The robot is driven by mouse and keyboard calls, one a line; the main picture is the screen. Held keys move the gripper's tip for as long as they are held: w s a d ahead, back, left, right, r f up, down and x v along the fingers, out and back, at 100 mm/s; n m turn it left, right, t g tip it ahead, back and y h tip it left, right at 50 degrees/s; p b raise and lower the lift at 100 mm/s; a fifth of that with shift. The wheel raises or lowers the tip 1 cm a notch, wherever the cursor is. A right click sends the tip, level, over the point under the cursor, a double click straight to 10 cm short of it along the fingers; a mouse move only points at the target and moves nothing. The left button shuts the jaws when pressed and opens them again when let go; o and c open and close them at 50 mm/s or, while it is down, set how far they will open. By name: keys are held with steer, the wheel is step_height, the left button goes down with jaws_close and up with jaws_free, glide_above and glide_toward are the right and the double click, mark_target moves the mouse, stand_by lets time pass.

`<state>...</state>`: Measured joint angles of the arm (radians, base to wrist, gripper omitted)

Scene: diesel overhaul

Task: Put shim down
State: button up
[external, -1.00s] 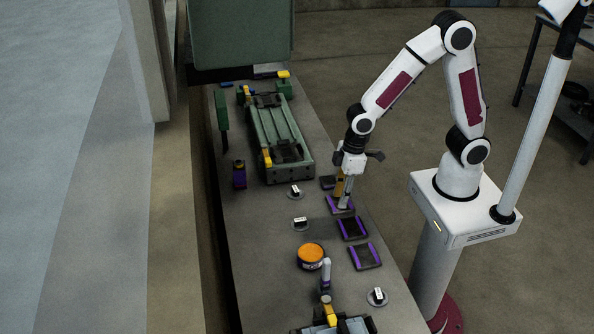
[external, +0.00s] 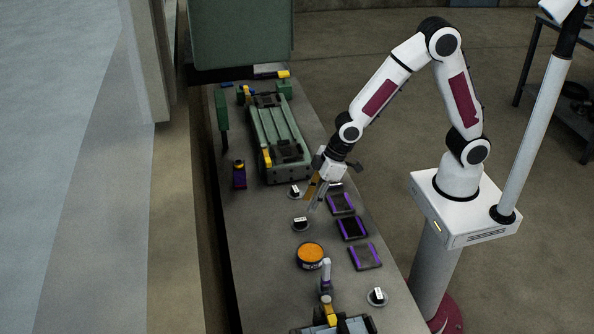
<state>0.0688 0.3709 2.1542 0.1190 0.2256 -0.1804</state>
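My gripper (external: 313,203) points down above the bench, left of the farthest purple-edged tray (external: 341,204). Its fingertips are close to a small black-and-white piece on a round grey base (external: 300,223); I cannot tell whether they touch it. The gap between the fingers is too small to read, and I cannot make out a shim between them. Two more purple-edged trays (external: 352,228) (external: 365,257) lie in a row towards the front. The trays look dark inside; I cannot tell whether a shim lies in any of them.
An orange-topped round tin (external: 310,255) stands in front of the gripper. A green fixture (external: 280,140) fills the far bench. Similar small pieces on round bases stand nearby (external: 294,191) and at front right (external: 377,296). A grey-and-yellow fixture (external: 328,318) is at the front.

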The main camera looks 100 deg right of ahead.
mark_target(300, 219)
steer(key=shift+f, duration=0.1)
steer(key=shift+x, duration=1.2)
steer(key=shift+f, duration=0.1)
steer(key=shift+x, duration=2.55)
steer(key=shift+d, duration=0.1)
jaws_close()
